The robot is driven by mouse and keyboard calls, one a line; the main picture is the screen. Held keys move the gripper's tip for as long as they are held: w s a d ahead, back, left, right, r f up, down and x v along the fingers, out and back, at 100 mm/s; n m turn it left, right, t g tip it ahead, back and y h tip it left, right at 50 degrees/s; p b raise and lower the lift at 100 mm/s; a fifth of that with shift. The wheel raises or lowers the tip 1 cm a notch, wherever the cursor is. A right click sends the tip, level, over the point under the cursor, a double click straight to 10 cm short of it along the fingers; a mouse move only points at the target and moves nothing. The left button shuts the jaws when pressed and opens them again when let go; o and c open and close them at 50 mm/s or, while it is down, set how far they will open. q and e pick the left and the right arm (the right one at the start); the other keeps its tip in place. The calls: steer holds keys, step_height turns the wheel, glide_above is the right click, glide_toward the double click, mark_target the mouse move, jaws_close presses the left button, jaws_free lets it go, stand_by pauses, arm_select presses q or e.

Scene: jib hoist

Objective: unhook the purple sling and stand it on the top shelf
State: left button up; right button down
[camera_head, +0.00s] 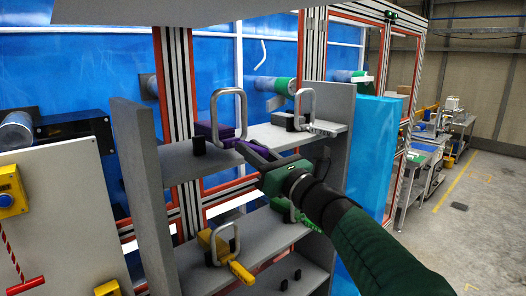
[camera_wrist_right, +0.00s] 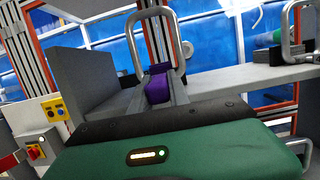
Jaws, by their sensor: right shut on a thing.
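The purple sling (camera_head: 217,132) has a grey metal loop (camera_head: 228,107) rising from its purple base. It is at the left part of the top shelf (camera_head: 271,137), loop upward. Whether its base touches the shelf board is hard to tell. My right gripper (camera_head: 247,150) reaches in from the right and is shut on the purple sling. In the right wrist view the purple base (camera_wrist_right: 158,86) sits between the fingers, and the grey loop (camera_wrist_right: 144,18) stands behind it. The fingers hide part of the base. My left gripper is not in view.
A yellow sling (camera_head: 217,247) and a green one (camera_head: 288,211) are on the shelf below. A grey side panel (camera_head: 142,160) bounds the shelf's left.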

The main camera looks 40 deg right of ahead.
steer(key=w, duration=0.2)
steer(key=w+a+p, duration=0.1)
steer(key=w, duration=0.2)
steer(key=shift+f, duration=0.2)
steer(key=shift+s+f+b, duration=0.1)
steer(key=shift+f+b, duration=0.7)
steer(key=shift+b, duration=0.15)
steer(key=shift+s+d+f+b, duration=0.1)
steer(key=shift+d+f+b, duration=0.2)
steer(key=shift+b, duration=0.2)
steer(key=shift+a, duration=0.15)
